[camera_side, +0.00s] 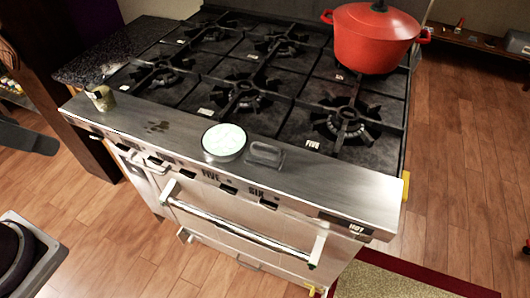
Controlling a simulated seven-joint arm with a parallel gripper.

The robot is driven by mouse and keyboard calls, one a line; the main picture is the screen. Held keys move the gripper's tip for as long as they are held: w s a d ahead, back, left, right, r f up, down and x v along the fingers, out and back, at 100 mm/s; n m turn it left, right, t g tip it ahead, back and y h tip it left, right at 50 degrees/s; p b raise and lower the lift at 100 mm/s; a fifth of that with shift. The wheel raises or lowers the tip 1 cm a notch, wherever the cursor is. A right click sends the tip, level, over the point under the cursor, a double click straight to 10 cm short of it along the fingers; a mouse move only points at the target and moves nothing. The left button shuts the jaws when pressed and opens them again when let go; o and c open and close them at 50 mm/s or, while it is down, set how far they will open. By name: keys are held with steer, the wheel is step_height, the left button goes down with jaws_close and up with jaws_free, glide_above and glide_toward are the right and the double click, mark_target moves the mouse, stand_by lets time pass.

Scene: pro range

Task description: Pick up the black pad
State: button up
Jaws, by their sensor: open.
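A small dark grey rectangular piece with rounded corners (265,154) lies on the steel front ledge of the stove, just right of a round bowl. It is the closest match to the black pad, though it looks grey and shiny rather than black. The round bowl (223,141) has a dark rim and a pale green-white inside. A small gap seems to separate the two. I cannot make out my gripper in this view.
The stove's steel ledge (330,186) is bare to the right of the grey piece. A small tin (101,98) stands at its left end. Black burner grates (243,94) lie behind, with a red lidded pot (372,38) at the back right. An oven handle (235,220) juts out below.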

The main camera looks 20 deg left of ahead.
steer(key=w+d+r+n+g, duration=0.25)
steer(key=w+d+n, duration=0.2)
steer(key=w, duration=0.45)
steer(key=n+g, duration=0.3)
steer(key=n, duration=1.1)
glide_above(269, 147)
steer(key=f, duration=1.5)
steer(key=shift+s+a, duration=0.2)
steer(key=shift+a, duration=0.2)
steer(key=f, duration=0.8)
steer(key=shift+w+d, duration=0.2)
steer(key=shift+d, duration=0.15)
steer(key=c, duration=1.4)
